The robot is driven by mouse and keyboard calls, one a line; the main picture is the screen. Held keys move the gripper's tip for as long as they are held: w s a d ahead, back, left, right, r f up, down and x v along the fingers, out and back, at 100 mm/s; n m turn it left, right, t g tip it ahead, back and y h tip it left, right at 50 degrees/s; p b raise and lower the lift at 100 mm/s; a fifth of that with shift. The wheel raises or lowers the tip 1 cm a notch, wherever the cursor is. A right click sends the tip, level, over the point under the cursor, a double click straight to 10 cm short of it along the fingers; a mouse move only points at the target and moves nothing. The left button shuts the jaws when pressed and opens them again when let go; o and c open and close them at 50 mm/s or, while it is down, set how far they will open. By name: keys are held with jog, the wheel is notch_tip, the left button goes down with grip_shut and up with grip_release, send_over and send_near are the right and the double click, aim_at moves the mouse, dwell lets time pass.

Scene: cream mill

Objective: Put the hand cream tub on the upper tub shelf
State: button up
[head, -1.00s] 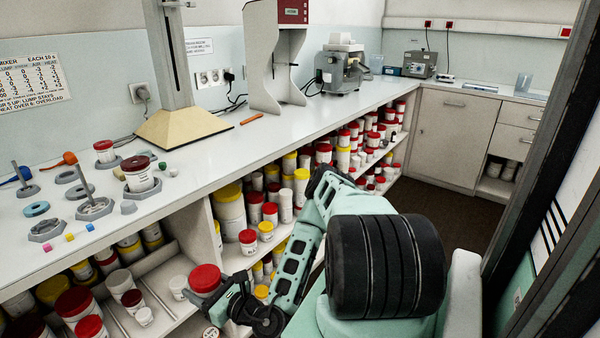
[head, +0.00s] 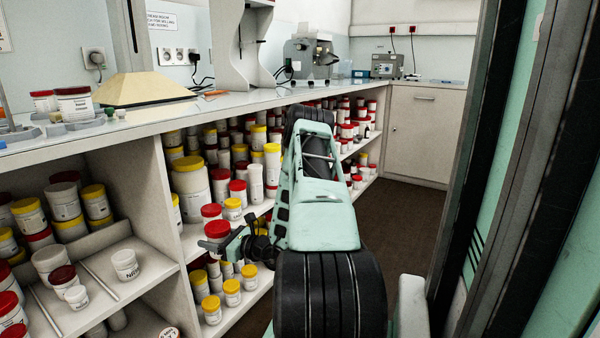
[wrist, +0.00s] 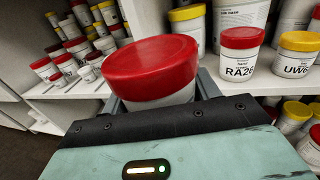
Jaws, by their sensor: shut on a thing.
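My gripper (head: 228,243) is shut on a white tub with a red lid (head: 217,229), held upright at the front of the middle shelf compartment. The wrist view shows its red lid (wrist: 151,62) between the fingers; its label is hidden. The upper tub shelf (head: 190,238) carries white tubs with red and yellow lids just behind it. In the wrist view, a red-lidded tub marked RA26 (wrist: 240,52) and a yellow-lidded tub (wrist: 298,50) stand to its right. I cannot tell whether the held tub touches the shelf.
More tubs stand on a lower level (head: 232,290). The counter (head: 150,118) overhangs above. A dark door frame (head: 460,130) stands at right.

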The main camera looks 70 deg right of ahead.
jog(key=s+d+f+b, duration=0.1)
jog(key=d+b, duration=0.2)
jog(key=d, duration=0.2)
jog(key=w+b, duration=0.2)
jog(key=w, duration=0.6)
jog(key=w+b, duration=0.3)
jog(key=w, duration=0.6)
jog(key=shift+d+f, duration=0.15)
jog(key=shift+d, duration=0.05)
jog(key=f+b, duration=0.1)
jog(key=f, duration=0.1)
jog(key=w+f+b, duration=0.1)
jog(key=shift+f+b, duration=0.35)
jog(key=shift+r, duration=0.15)
jog(key=o, duration=1.1)
jog(key=shift+s, duration=0.1)
